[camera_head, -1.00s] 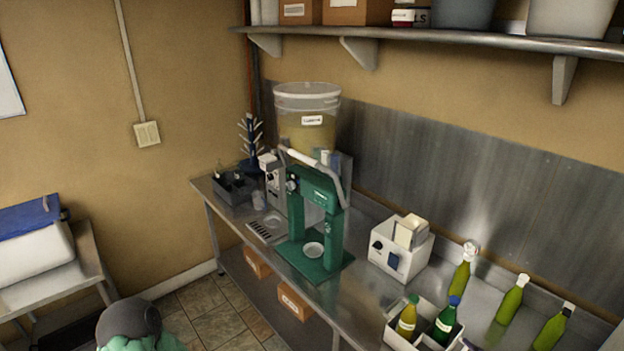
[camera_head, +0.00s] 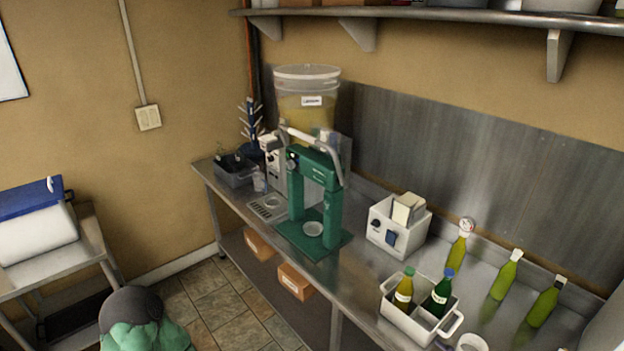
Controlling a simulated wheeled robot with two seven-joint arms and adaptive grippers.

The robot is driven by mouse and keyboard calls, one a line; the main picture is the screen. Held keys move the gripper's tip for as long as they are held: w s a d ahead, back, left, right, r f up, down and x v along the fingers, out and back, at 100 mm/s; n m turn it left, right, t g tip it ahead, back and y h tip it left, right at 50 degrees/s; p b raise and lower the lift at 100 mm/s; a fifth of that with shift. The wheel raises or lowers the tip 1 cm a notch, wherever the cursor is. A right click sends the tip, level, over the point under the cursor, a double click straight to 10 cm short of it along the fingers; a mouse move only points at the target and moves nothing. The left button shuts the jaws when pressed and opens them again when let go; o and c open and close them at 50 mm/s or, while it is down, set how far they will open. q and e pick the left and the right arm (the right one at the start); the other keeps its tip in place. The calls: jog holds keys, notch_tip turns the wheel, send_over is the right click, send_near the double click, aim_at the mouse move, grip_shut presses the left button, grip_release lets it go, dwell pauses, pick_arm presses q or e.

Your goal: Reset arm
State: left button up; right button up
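Neither of my grippers shows in the head view. A rounded grey and green part (camera_head: 140,318) at the bottom left looks like a piece of my own arm; its gripper is out of the picture. The steel counter (camera_head: 362,287) runs along the back wall. A green bench capper (camera_head: 312,200) stands on it, near the middle of the view. Whether anything is held cannot be seen.
A lidded bucket (camera_head: 306,92) stands behind the capper. A white caddy (camera_head: 413,325) holds bottles, and several green bottles (camera_head: 507,276) stand to its right. A white box (camera_head: 397,227) is near the wall. A cooler (camera_head: 38,225) sits on a side table. Tiled floor (camera_head: 215,300) lies between.

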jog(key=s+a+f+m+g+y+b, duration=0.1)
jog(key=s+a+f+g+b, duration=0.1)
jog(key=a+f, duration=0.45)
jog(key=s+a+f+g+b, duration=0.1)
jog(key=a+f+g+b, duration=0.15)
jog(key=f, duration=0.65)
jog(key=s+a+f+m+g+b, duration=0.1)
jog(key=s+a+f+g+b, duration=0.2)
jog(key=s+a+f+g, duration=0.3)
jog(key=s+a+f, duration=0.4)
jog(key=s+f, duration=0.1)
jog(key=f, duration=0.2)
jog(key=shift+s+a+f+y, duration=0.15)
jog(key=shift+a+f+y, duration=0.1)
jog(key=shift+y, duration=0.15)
